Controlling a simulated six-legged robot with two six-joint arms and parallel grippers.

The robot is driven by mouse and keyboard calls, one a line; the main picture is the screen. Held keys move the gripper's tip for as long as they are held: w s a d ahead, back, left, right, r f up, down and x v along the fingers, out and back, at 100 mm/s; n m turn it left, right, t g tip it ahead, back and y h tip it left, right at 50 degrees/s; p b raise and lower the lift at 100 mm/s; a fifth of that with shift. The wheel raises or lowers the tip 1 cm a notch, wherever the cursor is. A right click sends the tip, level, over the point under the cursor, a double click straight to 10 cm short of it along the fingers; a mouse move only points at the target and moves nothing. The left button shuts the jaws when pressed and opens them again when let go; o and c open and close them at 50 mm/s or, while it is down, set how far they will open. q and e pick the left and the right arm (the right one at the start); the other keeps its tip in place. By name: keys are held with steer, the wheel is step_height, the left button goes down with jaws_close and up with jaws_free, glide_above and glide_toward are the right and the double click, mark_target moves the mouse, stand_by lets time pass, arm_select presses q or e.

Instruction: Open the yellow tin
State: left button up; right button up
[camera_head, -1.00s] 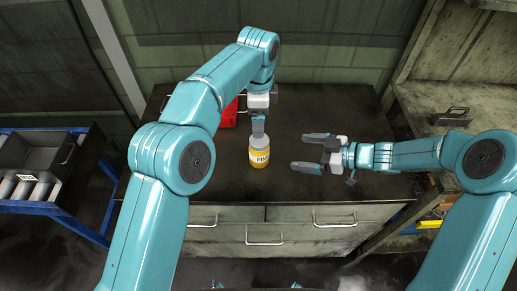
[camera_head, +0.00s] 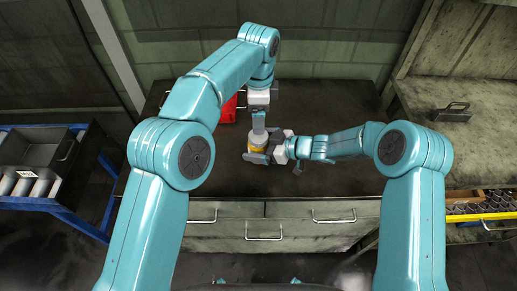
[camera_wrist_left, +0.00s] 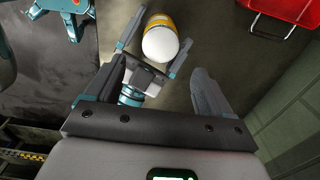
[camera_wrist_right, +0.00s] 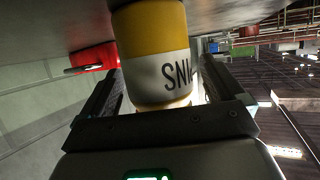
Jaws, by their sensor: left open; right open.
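The yellow tin (camera_head: 258,150), with a white band, dark lettering and a pale rounded top, stands upright on the dark bench top (camera_head: 340,110). My right gripper (camera_head: 262,146) is open, with its fingers on either side of the tin from the right. In the right wrist view the tin (camera_wrist_right: 155,50) fills the space between the fingers. My left gripper (camera_head: 258,122) is open, points down, and is above and just behind the tin. In the left wrist view the tin's pale top (camera_wrist_left: 160,43) lies beyond its fingers, between the right gripper's fingers.
A red box (camera_head: 229,110) with a handle stands behind the tin on the left. Drawers (camera_head: 265,218) face the front of the bench. A blue-framed cart (camera_head: 50,180) stands at left and a side bench (camera_head: 460,130) at right. The bench top's right side is clear.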

mark_target(259, 136)
arm_select(q)
steer(key=shift+w+f, duration=0.1)
arm_select(e)
steer(key=shift+w+f, duration=0.1)
arm_select(q)
steer(key=shift+a, duration=0.1)
arm_select(e)
steer(key=shift+a, duration=0.1)
steer(key=c, duration=0.8)
jaws_close()
arm_select(q)
steer(key=m, duration=0.4)
steer(key=shift+f, duration=0.25)
steer(key=shift+m, duration=0.3)
step_height(259, 136, down, 7)
steer(key=shift+f, duration=0.2)
steer(key=shift+c, duration=0.3)
steer(key=c, duration=1)
